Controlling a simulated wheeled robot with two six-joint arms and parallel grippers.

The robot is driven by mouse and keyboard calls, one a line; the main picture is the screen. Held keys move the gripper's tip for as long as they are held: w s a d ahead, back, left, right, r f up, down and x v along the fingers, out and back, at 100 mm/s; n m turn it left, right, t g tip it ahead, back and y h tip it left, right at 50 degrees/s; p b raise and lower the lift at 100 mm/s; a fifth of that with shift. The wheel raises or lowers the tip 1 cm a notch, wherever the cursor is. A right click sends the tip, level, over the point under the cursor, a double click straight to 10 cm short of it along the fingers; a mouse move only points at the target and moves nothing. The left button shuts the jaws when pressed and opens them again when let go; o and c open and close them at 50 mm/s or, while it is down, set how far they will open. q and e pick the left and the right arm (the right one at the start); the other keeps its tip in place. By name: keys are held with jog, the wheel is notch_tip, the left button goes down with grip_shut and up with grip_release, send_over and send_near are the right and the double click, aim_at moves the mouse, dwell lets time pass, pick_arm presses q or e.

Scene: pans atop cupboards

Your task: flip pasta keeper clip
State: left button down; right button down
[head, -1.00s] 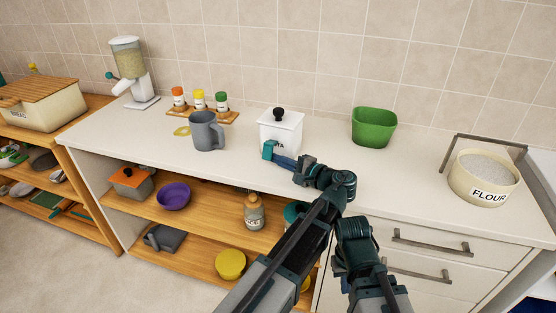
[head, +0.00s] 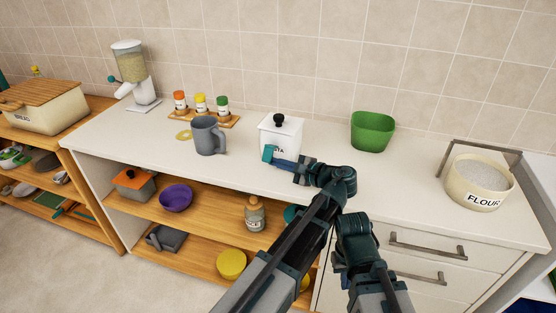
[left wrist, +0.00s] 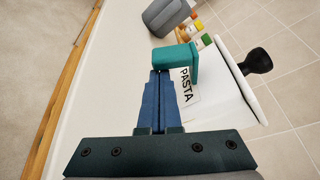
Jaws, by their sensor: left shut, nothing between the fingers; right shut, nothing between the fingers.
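The pasta keeper (head: 290,134) is a white canister with a black knob on its lid, standing upright on the counter. In the left wrist view, the keeper (left wrist: 225,85) lies sideways at the right, with its PASTA label facing my left gripper. My left gripper (head: 268,154) is shut and empty, low in front of the keeper's front left side. My right gripper is not visible, though my other arm shows.
A grey mug (head: 207,136) stands left of the keeper, with a spice rack (head: 202,117) behind it. A green bowl (head: 372,131) is to the right and a flour pot (head: 480,184) farther right. The counter between keeper and bowl is clear.

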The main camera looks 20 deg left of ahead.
aim_at(273, 148)
pick_arm(q)
jog(key=shift+s+r+m+g+p, duration=0.1)
jog(key=shift+r+m+g+p, duration=0.3)
jog(key=shift+r+m+p, duration=0.65)
jog(key=r+m+g+p, duration=0.1)
jog(key=m+p, duration=0.1)
jog(key=shift+r+m+p, duration=0.1)
jog(key=shift+m+p, duration=0.15)
jog(key=shift+p, duration=0.05)
jog(key=shift+w+r+p, duration=0.2)
jog(key=shift+r+p, duration=0.4)
jog(key=shift+p, duration=0.05)
jog(key=shift+w+r, duration=0.1)
jog(key=shift+r, duration=0.05)
jog(key=shift+r+p, duration=0.15)
jog(key=shift+p, duration=0.15)
jog(key=shift+r+p, duration=0.7)
jog(key=shift+r, duration=0.05)
